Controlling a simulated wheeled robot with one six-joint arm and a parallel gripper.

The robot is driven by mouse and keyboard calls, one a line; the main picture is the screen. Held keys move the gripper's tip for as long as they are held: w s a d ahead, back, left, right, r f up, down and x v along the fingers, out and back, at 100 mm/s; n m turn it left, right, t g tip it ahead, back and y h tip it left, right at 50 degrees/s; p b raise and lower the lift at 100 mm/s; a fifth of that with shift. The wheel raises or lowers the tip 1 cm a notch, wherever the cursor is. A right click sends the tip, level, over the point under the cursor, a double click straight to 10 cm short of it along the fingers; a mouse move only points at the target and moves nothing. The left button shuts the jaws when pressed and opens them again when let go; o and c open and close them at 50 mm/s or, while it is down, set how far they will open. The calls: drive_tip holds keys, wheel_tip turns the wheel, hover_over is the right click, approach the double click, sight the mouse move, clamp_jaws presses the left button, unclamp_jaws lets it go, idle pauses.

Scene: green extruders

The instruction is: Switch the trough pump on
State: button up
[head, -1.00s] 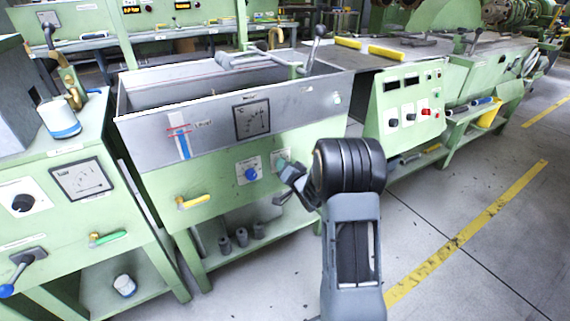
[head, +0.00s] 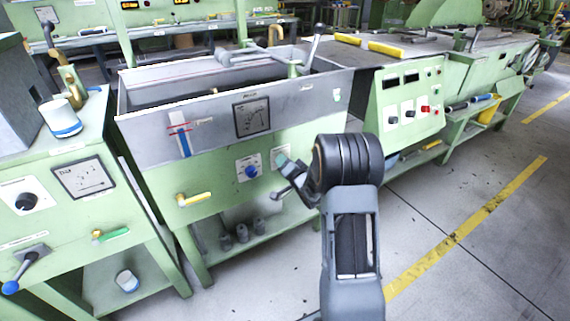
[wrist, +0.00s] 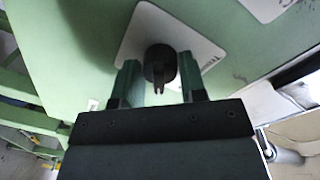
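The trough (head: 290,105) is a grey metal basin on a green stand in the middle of the head view. A blue knob (head: 251,172) sits on a white plate on its green front. A second white plate (head: 279,153) lies right of it, partly hidden behind my gripper (head: 279,176). In the wrist view, a round black switch knob (wrist: 160,63) sits on a white plate (wrist: 138,27) whose lettering I cannot read. My gripper (wrist: 160,82) is open, its two green-tipped fingers on either side of the knob. I cannot tell whether they touch it.
A yellow-handled valve (head: 194,199) is low on the trough's front. A green control box (head: 408,100) with a red button stands to the right. A green cabinet (head: 60,205) with a gauge is at left. The floor at right is clear.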

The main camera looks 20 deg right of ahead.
drive_tip(key=o, duration=0.3)
drive_tip(key=shift+o, duration=0.2)
drive_tip(key=shift+s, duration=0.1)
drive_tip(key=s+d+p, duration=0.1)
drive_tip(key=s+p, duration=0.1)
drive_tip(key=s, duration=1.1)
drive_tip(key=shift+s+d+r+p, duration=0.15)
drive_tip(key=shift+s+r+p, duration=0.15)
drive_tip(key=shift+r+p, duration=0.05)
drive_tip(key=a+r+n+g+h+p, duration=0.2)
drive_tip(key=r+g+p, duration=0.1)
drive_tip(key=r+p, duration=0.6)
drive_tip(key=a+r+n+g+h+p, duration=0.25)
drive_tip(key=r+p, duration=0.45)
drive_tip(key=r, duration=0.4)
drive_tip(key=s+a+r+n+g+y+p, duration=0.1)
drive_tip(key=s+a+r+n+g+p, duration=0.1)
drive_tip(key=s+a+r+g+p, duration=0.2)
drive_tip(key=s+a+r+n+g+y+p, duration=0.2)
drive_tip(key=s+a+r+g+p, duration=0.2)
drive_tip(key=s+r+p, duration=0.4)
drive_tip(key=s+a+r, duration=0.1)
drive_tip(key=s+r, duration=0.3)
drive_tip(key=r, duration=0.1)
drive_tip(key=shift+s+a+n, duration=0.25)
drive_tip(key=shift+n, duration=0.1)
